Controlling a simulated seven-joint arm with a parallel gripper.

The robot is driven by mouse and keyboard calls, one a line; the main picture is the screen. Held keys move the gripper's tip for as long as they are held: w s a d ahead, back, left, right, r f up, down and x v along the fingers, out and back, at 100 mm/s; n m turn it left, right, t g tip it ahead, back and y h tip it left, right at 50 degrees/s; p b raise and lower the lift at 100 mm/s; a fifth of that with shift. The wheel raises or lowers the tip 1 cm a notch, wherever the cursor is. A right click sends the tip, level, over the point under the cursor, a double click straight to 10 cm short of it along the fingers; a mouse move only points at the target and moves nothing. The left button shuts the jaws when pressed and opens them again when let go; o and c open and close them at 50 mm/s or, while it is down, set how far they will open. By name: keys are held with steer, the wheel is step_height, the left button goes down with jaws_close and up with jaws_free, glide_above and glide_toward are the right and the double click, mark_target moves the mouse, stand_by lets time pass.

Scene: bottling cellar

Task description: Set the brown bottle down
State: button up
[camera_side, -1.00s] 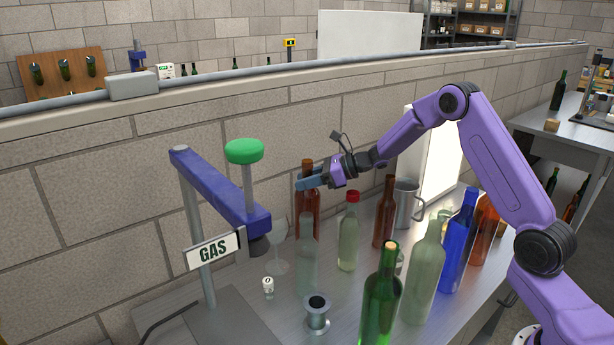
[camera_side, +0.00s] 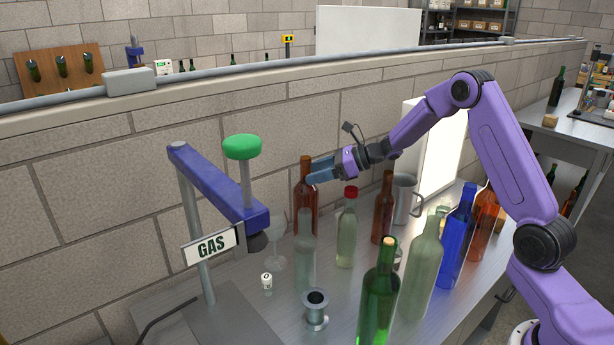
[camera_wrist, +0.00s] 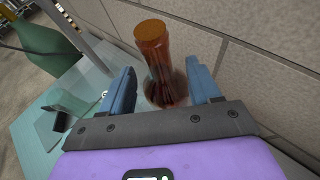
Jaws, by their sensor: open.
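The brown bottle (camera_side: 304,205) stands upright on the metal bench near the block wall, its lower part partly hidden behind a clear bottle. In the wrist view the brown bottle (camera_wrist: 155,55) shows just beyond and between my spread fingers, with its orange-brown top toward the camera. My gripper (camera_side: 318,172) is open and empty, to the right of the bottle's upper part. In the wrist view my gripper (camera_wrist: 163,78) has a clear gap between its two blue fingers.
A clear bottle (camera_side: 306,258), a red-capped bottle (camera_side: 347,235), another brown bottle (camera_side: 382,215) and a metal jug (camera_side: 404,200) stand close by. The block wall (camera_side: 240,130) runs behind.

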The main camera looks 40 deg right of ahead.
steer(key=v, duration=0.8)
steer(key=shift+s+d, duration=0.15)
